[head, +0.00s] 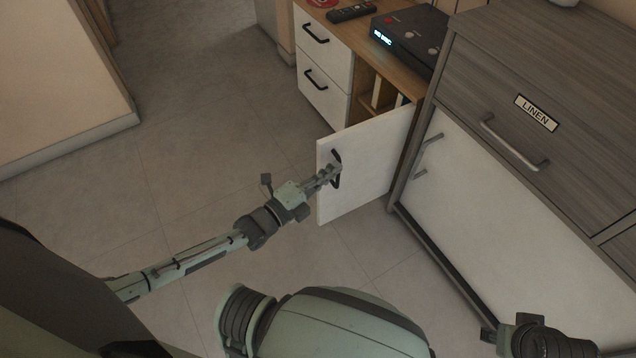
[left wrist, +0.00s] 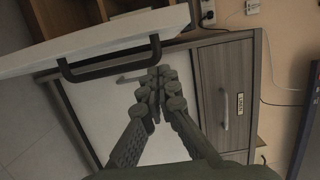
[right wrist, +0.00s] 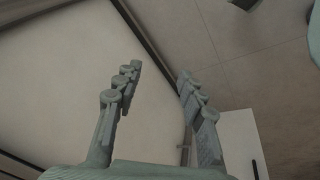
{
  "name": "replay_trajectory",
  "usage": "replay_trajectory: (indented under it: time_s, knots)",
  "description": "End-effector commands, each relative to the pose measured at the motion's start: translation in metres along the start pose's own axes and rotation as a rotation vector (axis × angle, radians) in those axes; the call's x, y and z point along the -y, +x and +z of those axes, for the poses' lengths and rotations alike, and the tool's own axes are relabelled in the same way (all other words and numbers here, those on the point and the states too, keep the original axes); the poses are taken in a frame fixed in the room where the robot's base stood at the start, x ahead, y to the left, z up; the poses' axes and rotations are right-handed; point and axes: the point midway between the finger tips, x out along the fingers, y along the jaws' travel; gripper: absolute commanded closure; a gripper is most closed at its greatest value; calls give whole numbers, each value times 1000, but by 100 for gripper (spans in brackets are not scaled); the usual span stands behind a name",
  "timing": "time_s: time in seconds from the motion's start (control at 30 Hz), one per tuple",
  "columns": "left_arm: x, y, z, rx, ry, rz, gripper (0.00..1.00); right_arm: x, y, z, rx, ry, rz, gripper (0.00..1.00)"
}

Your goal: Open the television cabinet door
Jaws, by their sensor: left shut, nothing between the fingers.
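The white television cabinet door (head: 375,160) stands swung open from the low wooden cabinet, its free edge facing me. It has a black bar handle (head: 337,180), which also shows in the left wrist view (left wrist: 108,63). My left gripper (head: 333,172) looks close to the handle in the head view. In the left wrist view its fingertips (left wrist: 160,78) are together and empty, to the right of the handle. Whether they touch the door is unclear. My right gripper (head: 490,337) is low at the right, and its fingers (right wrist: 160,85) are apart with nothing between them.
The grey linen cabinet (head: 455,85), with a labelled drawer and pale lower panel, stands right beside the open door. White drawers (head: 325,88) are left of the open compartment. A black box (head: 410,38) and remote (head: 351,12) lie on top. Floor on the left is clear.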

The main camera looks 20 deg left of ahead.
Motion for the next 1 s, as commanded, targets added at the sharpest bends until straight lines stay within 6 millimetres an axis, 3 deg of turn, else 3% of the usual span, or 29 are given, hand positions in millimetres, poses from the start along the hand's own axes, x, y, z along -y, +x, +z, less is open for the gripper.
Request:
replay_trajectory:
  time_s: [0.03, 0.2, 0.7, 0.93, 1.0]
  knots:
    - [-1, 0, 12, 3, 7, 4, 100, 0, -2, 0, -3, 0, 0, 60]
    - [-1, 4, 28, 3, 4, 4, 100, 1, -4, 0, -2, 2, -1, 60]
    - [-2, 5, 36, 4, 4, 3, 100, 4, -2, 6, 10, 7, -5, 60]
    - [-6, 17, 83, 5, 9, 2, 100, -6, -49, 0, -33, 10, 26, 60]
    - [-6, 23, 96, 3, 7, 1, 100, 2, -59, -16, -111, 2, 15, 60]
